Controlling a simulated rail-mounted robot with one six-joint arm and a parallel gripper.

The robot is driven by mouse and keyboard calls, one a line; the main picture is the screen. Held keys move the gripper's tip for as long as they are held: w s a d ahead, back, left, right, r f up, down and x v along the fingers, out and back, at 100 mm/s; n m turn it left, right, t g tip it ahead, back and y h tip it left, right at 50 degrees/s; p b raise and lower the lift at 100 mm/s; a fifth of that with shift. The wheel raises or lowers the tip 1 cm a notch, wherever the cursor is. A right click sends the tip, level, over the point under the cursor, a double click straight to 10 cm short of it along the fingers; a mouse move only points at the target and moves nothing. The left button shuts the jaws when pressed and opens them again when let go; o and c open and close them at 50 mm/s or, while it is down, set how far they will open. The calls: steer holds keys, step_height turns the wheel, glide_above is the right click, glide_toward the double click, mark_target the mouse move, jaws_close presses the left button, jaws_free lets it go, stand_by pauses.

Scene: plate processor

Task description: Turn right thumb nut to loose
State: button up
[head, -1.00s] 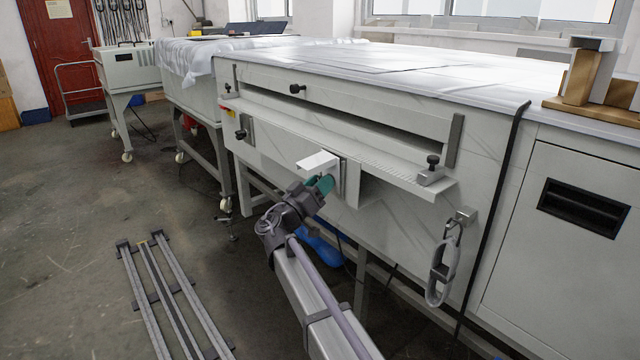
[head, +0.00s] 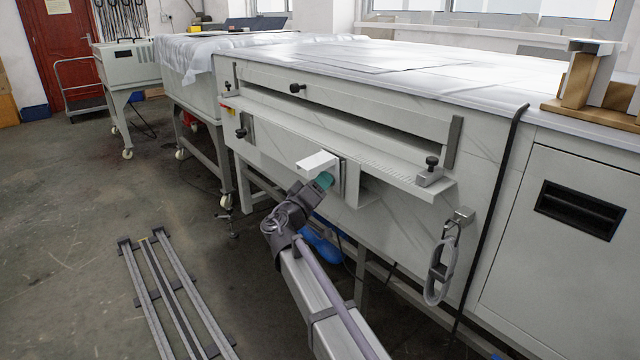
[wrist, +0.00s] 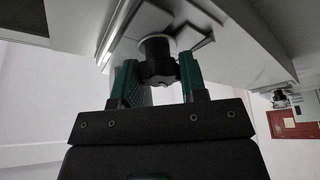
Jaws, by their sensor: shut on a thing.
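My gripper (head: 324,181), with teal fingers, is under a white bracket (head: 317,161) at the front of the plate processor in the head view. In the wrist view my gripper (wrist: 158,75) is shut on a black lobed thumb nut (wrist: 157,50), one green finger on each side. The nut sits under a pale round collar against the white bracket's face. The head view hides this nut behind the bracket and fingers. A second, smaller nut (wrist: 280,98) shows farther off at the right of the wrist view. How tight either nut is cannot be seen.
A long guide shelf (head: 330,143) runs above my gripper, with a black knob (head: 432,162) on its right end. Grey rails (head: 170,295) lie on the floor at left. Open floor surrounds them.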

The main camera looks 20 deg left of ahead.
steer(key=o, duration=0.9)
steer(key=b+v, duration=0.3)
steer(key=v, duration=0.7)
steer(key=shift+s+a+f, duration=0.1)
steer(key=shift+s+a, duration=0.05)
steer(key=shift+s, duration=0.2)
steer(key=shift+c, duration=0.3)
